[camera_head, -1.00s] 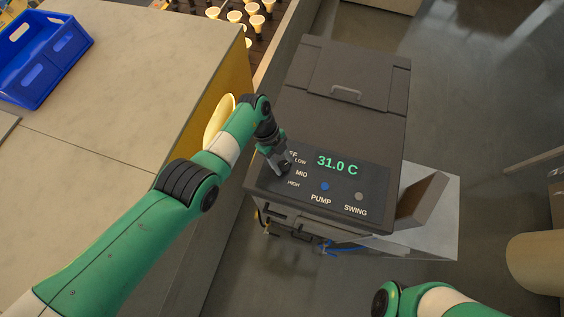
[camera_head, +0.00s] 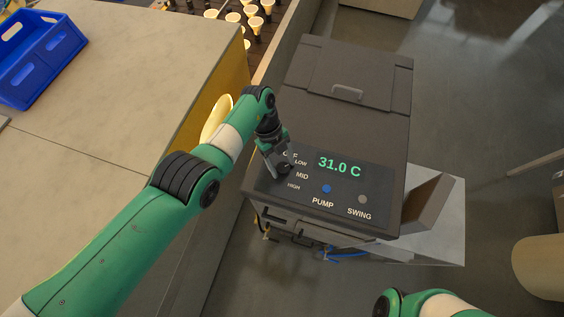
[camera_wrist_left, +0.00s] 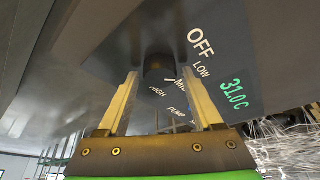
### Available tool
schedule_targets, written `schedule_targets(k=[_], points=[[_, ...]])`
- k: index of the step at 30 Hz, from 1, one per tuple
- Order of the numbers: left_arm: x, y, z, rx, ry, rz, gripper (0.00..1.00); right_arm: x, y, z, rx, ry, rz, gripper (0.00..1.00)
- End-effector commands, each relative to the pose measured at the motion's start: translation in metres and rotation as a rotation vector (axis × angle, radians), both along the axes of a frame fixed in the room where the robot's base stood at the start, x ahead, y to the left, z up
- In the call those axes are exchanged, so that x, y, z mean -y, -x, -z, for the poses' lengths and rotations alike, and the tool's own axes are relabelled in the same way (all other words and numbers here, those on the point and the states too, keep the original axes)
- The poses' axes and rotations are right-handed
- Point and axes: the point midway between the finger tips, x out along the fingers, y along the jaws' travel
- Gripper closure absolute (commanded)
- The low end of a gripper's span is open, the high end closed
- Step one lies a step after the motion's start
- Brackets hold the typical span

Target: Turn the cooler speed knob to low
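The cooler (camera_head: 345,115) is a dark grey box with a control panel on its near top. The panel's display (camera_head: 339,167) reads 31.0 C. The speed knob (camera_wrist_left: 159,67) is dark and round, with OFF, LOW, MID and HIGH labels beside it in the left wrist view. My left gripper (camera_head: 283,172) is at the knob in the head view and mostly hides it. In the left wrist view my left gripper (camera_wrist_left: 160,76) is open, with a finger on either side of the knob and a visible gap. Which label the knob points to is unclear. My right gripper is out of frame.
The panel also has a blue PUMP button (camera_head: 326,188) and a grey SWING button (camera_head: 362,199). A counter (camera_head: 120,80) with a blue crate (camera_head: 40,60) stands left of the cooler. Several bulbs (camera_head: 250,15) stand at the back.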

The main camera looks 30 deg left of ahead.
Motion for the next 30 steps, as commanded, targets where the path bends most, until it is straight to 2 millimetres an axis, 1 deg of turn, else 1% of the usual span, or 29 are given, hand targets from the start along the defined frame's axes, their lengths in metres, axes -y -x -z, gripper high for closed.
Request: schedule_targets(k=[1, 2, 10, 13, 17, 21, 24, 27, 30], points=[[0.000, 0.000, 0.000, 0.000, 0.000, 0.000, 0.22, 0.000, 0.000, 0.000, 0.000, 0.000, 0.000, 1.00], [0.000, 0.000, 0.000, 0.000, 0.000, 0.000, 0.19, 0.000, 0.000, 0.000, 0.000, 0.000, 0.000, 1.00], [0.000, 0.000, -0.001, 0.000, 0.001, 0.000, 0.19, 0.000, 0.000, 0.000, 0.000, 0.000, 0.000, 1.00], [-0.002, -0.002, -0.009, 0.003, 0.001, -0.001, 0.19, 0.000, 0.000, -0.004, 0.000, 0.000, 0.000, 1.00], [-0.010, -0.006, -0.032, 0.005, 0.001, -0.002, 0.19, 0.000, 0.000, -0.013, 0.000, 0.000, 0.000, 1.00], [-0.023, -0.012, -0.063, 0.006, 0.000, -0.002, 0.19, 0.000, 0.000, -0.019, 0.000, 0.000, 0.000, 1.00], [-0.030, -0.015, -0.082, 0.004, 0.001, -0.002, 0.19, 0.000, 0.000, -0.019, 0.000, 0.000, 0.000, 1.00], [-0.036, -0.017, -0.096, 0.002, 0.001, -0.002, 0.19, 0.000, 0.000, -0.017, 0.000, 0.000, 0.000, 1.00], [-0.039, -0.018, -0.105, 0.002, 0.001, -0.001, 0.19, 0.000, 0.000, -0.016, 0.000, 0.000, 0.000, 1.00]])
